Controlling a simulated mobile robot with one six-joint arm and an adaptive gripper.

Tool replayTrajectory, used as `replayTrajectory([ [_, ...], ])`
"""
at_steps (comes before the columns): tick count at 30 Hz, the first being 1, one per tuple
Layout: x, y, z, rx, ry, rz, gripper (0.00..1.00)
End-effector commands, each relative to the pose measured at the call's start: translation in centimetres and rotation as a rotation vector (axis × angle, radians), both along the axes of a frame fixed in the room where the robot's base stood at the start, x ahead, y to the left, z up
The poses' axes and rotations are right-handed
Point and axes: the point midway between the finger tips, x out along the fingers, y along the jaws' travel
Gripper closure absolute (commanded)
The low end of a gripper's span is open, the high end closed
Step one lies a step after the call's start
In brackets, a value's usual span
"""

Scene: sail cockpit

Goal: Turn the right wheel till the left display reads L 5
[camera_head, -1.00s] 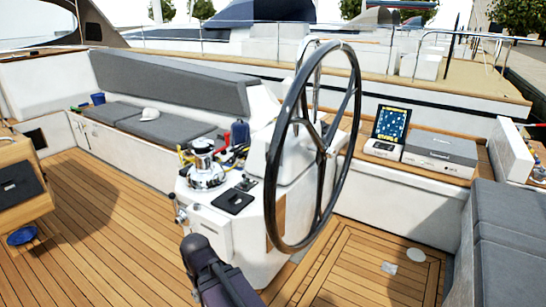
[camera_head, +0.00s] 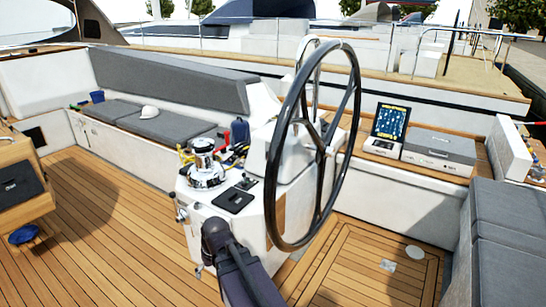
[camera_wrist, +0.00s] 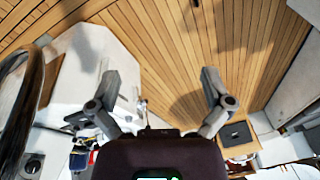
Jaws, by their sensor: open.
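A large black steering wheel (camera_head: 277,150) stands upright on a white pedestal (camera_head: 285,165) in the middle of the head view. It also shows at the left edge of the wrist view (camera_wrist: 17,95). My gripper (camera_wrist: 158,82) is open and empty in the wrist view, with the wheel rim off to its left and apart from it. In the head view my arm rises at the bottom, in front of the pedestal; the fingertips do not show there. No display with a readable "L" value can be made out in either view.
A silver winch (camera_head: 206,168) and a black panel (camera_head: 233,200) sit on the console left of the wheel. Grey cushioned benches (camera_head: 165,127) line the far side. The teak floor (camera_head: 110,235) at left is mostly clear.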

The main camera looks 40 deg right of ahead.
Motion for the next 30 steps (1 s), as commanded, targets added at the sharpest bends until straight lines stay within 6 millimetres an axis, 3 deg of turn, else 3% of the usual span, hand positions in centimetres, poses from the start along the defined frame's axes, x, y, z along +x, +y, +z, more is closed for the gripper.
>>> replayTrajectory([
  [8,5.5,-6.5,5.0,0.103,-0.248,-0.029,0.0],
  [16,9.5,-14.9,10.3,0.127,-0.516,-0.094,0.0],
  [23,11.1,-23.7,15.4,0.086,-0.738,-0.186,0.0],
  [30,10.8,-32.6,19.9,0.002,-0.92,-0.291,0.0],
])
